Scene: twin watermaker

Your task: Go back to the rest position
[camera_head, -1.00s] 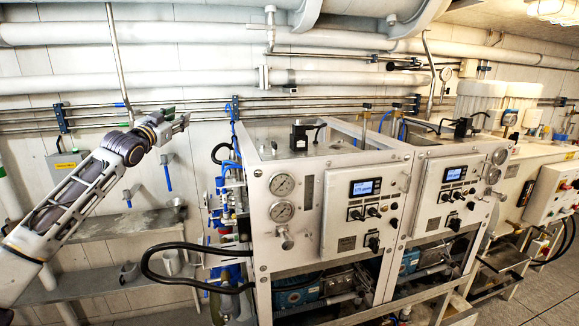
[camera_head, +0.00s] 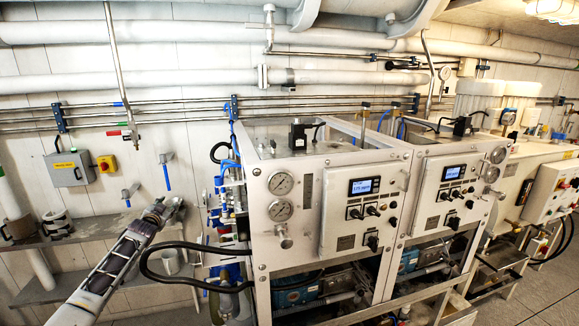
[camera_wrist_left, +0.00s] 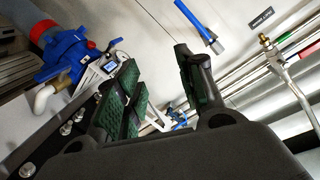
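My left gripper (camera_head: 170,209) is low at the left of the head view, in front of the shelves and left of the twin watermaker (camera_head: 330,200). My left arm reaches up to it from the bottom left. In the left wrist view the gripper (camera_wrist_left: 157,68) is open, with a clear gap between its dark green-padded fingers and nothing held. The watermaker has two white panels with lit displays and round gauges. My right gripper is not in view.
Grey shelves (camera_head: 95,232) with cups run along the left wall. A grey switch box (camera_head: 70,169) hangs above them. A black hose (camera_head: 150,270) loops out from the watermaker close to my left arm. Wall pipes run overhead.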

